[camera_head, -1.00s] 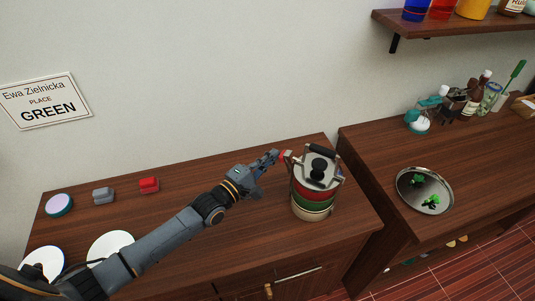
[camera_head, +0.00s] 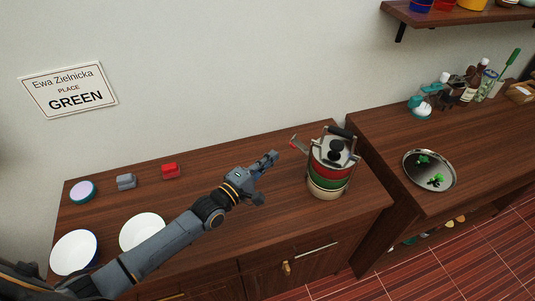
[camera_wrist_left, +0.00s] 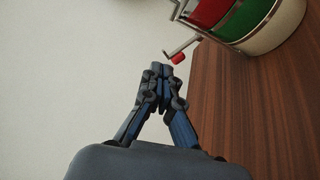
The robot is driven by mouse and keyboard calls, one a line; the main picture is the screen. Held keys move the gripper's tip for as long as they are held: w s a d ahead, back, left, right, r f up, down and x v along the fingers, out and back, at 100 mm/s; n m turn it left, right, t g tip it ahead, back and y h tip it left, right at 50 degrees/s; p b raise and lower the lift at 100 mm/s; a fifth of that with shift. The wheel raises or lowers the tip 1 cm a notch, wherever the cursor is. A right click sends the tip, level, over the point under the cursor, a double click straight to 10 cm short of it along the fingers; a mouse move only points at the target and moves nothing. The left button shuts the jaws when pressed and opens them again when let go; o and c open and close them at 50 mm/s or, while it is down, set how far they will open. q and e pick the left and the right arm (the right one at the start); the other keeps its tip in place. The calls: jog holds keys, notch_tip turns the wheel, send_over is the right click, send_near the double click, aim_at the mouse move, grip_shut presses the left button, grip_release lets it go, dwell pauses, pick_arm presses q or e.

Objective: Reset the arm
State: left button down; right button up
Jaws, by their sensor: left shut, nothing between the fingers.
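My left arm reaches in from the lower left over the wooden counter (camera_head: 225,258). My left gripper (camera_head: 272,160) is shut and empty, just left of a stacked tiffin carrier (camera_head: 329,172) with red, green and cream tiers and a metal lid. The carrier's side latch (camera_head: 298,145) with a red tip sticks out to the left, apart from the fingers. In the left wrist view the closed fingertips (camera_wrist_left: 160,72) are below and left of the red latch tip (camera_wrist_left: 178,58); the carrier is at the upper right. My right gripper is not in view.
Two white plates (camera_head: 75,250) (camera_head: 143,230) lie at the counter's left. A metal tray (camera_head: 448,182) with green pieces and bottles (camera_head: 467,88) stand on the right counter.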

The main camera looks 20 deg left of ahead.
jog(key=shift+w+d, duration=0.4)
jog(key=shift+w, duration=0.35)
